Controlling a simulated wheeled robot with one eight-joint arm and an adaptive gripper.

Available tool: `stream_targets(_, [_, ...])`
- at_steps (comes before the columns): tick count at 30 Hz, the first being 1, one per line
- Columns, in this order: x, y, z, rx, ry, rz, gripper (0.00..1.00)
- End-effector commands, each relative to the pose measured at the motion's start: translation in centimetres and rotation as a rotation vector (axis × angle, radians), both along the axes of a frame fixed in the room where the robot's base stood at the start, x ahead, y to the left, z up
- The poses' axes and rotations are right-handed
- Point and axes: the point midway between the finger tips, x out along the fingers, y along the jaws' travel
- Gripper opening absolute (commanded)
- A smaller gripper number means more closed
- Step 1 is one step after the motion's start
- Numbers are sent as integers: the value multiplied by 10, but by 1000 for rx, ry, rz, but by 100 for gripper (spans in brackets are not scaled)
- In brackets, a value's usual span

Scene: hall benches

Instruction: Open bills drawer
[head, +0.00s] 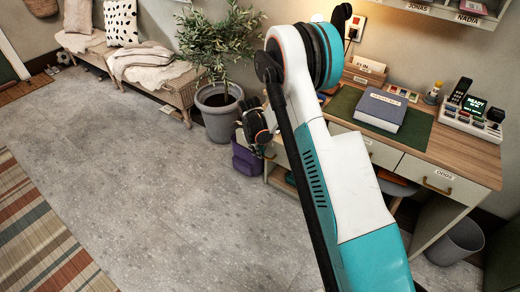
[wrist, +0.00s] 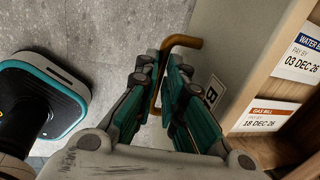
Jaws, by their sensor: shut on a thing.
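In the wrist view, my gripper (wrist: 166,72) is shut on the curved brass handle (wrist: 181,42) of a pale drawer front (wrist: 238,62). A label (wrist: 211,94) on that front shows a "B"; the rest is hidden by my finger. Behind the front, the wooden drawer inside is visible, so the drawer stands open. A water bill (wrist: 298,57) and a gas bill (wrist: 265,116) lie in it. In the head view, my gripper (head: 254,128) is at the desk's left end, and my arm hides most of this drawer.
A drawer labelled ODDS (head: 440,182) is shut. A potted plant (head: 217,112) and a purple bag (head: 248,160) stand near my gripper. Floor at left is clear.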

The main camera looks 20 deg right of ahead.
Motion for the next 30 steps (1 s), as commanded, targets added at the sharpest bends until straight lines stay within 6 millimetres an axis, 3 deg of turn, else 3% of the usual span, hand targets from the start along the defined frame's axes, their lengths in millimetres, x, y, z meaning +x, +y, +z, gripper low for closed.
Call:
stream_targets(6, [0,0,0,1,-1,0,0])
stream_targets(9, [0,0,0,1,-1,0,27])
stream_targets(10, [0,0,0,1,-1,0,30])
stream_targets(22, [0,0,4,1,-1,0,30])
stream_targets(30, [-5,6,44,0,0,1,30])
